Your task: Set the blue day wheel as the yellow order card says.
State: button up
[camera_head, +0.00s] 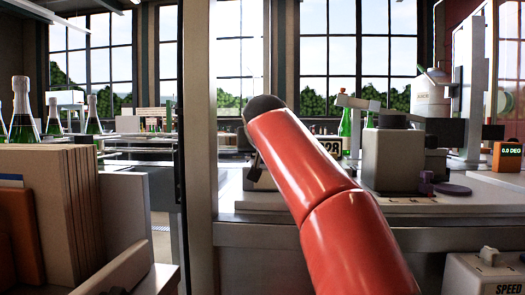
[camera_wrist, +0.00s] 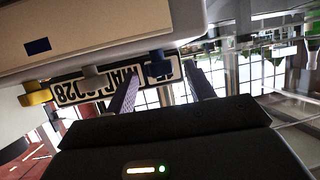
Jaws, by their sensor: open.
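In the wrist view, which is upside down, a white date plate (camera_wrist: 75,92) with black characters ends in 2028; MAR seems to stand before it. The day digits are partly covered. The blue day wheel's knob (camera_wrist: 160,66) is at the day end of the plate. My gripper (camera_wrist: 160,76) is open, its two dark fingers spread, with the blue knob showing between their tips. I cannot tell if they touch it. In the head view, my red arm hides most of the date plate (camera_head: 331,148), and the blue wheel does not show. I see no yellow order card.
A grey knob (camera_wrist: 95,75) and a yellow knob (camera_wrist: 36,95) sit along the same plate. A pale housing (camera_wrist: 100,30) is close by. In the head view, an orange readout (camera_head: 507,156) shows 0.0 DEG, and a green bottle (camera_head: 345,125) stands behind the plate.

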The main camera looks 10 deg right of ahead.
jog(key=shift+c, duration=0.3)
jog(key=c, duration=0.9)
jog(key=shift+d+n+y, duration=0.15)
jog(key=shift+n+y, duration=0.25)
jog(key=shift+y, duration=0.1)
jog(key=shift+d+n+y+p, duration=0.3)
jog(key=shift+n+y+p, duration=0.05)
jog(key=shift+n+y, duration=0.6)
jog(key=n+y, duration=0.2)
jog(key=y, duration=0.1)
jog(key=shift+w+d+n+y, duration=0.1)
jog(key=shift+d+n+y, duration=0.15)
jog(key=shift+d, duration=0.05)
jog(key=n+y, duration=0.1)
jog(key=n+g+y+p, duration=0.2)
jog(key=shift+w+d+r+n+y, duration=0.1)
jog(key=shift+w+d+n+y, duration=0.1)
jog(key=shift+d+n+y, duration=0.15)
jog(key=shift+w+n+g+y+p, duration=0.15)
jog(key=shift+n+g+y+p, duration=0.25)
jog(key=shift+n+g+y, duration=0.8)
jog(key=shift+d+n+y, duration=0.1)
jog(key=shift+n+y, duration=0.25)
jog(key=shift+n, duration=0.2)
